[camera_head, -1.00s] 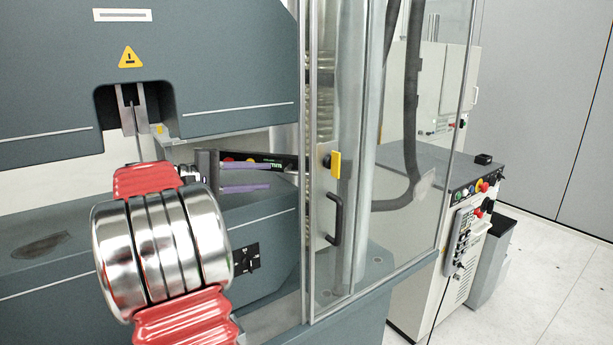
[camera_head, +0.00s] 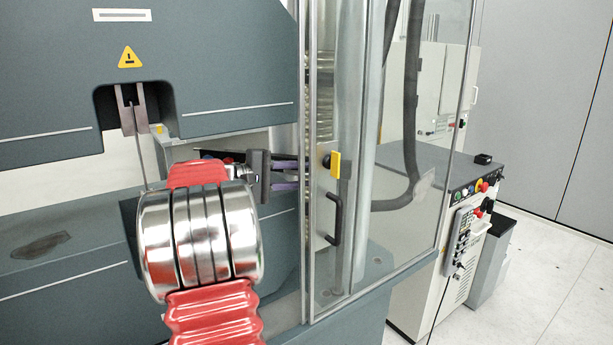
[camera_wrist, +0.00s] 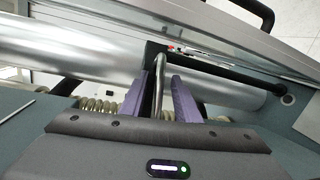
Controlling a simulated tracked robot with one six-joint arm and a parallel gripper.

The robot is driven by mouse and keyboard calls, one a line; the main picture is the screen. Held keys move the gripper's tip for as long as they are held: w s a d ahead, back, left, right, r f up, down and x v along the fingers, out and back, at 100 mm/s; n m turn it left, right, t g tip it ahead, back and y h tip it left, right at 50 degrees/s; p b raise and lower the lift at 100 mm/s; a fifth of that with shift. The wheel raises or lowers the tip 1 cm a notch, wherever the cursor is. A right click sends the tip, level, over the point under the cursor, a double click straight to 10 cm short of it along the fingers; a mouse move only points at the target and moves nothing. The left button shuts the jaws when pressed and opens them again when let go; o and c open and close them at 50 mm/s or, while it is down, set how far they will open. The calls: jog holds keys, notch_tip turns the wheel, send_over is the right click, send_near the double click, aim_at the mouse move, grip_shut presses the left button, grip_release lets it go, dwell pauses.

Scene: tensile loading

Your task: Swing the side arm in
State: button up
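My gripper (camera_head: 288,176) has purple fingers and is beside the left edge of the glass door in the head view. In the wrist view my gripper (camera_wrist: 161,82) has its fingers apart, with a thin silver rod (camera_wrist: 159,75) between them. The rod lies nearer the left finger, with a gap at the right; contact is unclear. The far end of the rod meets a dark bar (camera_wrist: 225,68) with a red spot, which seems to be the side arm. In the head view that bar (camera_head: 211,154) is mostly hidden behind my wrist and gripper.
The glass door (camera_head: 415,190) with a black handle (camera_head: 335,220) stands close to the right of my gripper. The upper grip (camera_head: 131,112) of the machine, with a thin rod below it, is at the left. A shiny cylinder (camera_wrist: 85,50) runs behind the fingers.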

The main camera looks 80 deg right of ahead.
jog(key=shift+x, duration=0.8)
grip_shut()
